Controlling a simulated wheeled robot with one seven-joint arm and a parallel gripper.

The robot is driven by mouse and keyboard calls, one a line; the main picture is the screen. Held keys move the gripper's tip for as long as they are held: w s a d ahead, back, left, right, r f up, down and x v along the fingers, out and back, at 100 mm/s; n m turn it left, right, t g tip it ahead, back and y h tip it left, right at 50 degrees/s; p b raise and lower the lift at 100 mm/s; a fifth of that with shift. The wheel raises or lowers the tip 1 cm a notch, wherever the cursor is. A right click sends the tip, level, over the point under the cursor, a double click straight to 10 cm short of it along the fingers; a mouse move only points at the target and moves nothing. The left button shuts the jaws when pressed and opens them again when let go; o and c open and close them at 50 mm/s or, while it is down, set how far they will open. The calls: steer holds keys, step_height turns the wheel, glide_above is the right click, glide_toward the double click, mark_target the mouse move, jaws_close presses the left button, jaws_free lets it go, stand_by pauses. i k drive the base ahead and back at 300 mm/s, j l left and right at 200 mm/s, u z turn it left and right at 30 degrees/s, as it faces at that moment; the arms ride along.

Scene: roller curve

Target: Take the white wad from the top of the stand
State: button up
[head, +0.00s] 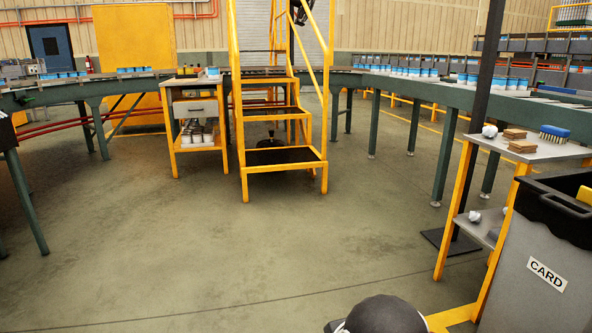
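A small white wad (489,131) lies on the top of the yellow-legged stand (545,150) at the right, near the left end of its grey top board. Another small white wad (474,216) lies on the stand's lower shelf. My gripper is not in view; a dark rounded part at the bottom edge seems to be my own arm.
Brown blocks (522,146) and a blue brush (554,133) share the stand's top. A grey bin marked CARD (540,262) stands in front of the stand. A dark post (473,140) rises close behind its left end. Yellow steps (285,155) stand farther back; the middle floor is clear.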

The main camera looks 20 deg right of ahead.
mark_target(488, 131)
steer(key=i+z, duration=0.1)
steer(key=z, duration=1.5)
steer(key=i+z, duration=0.15)
steer(key=i, duration=0.25)
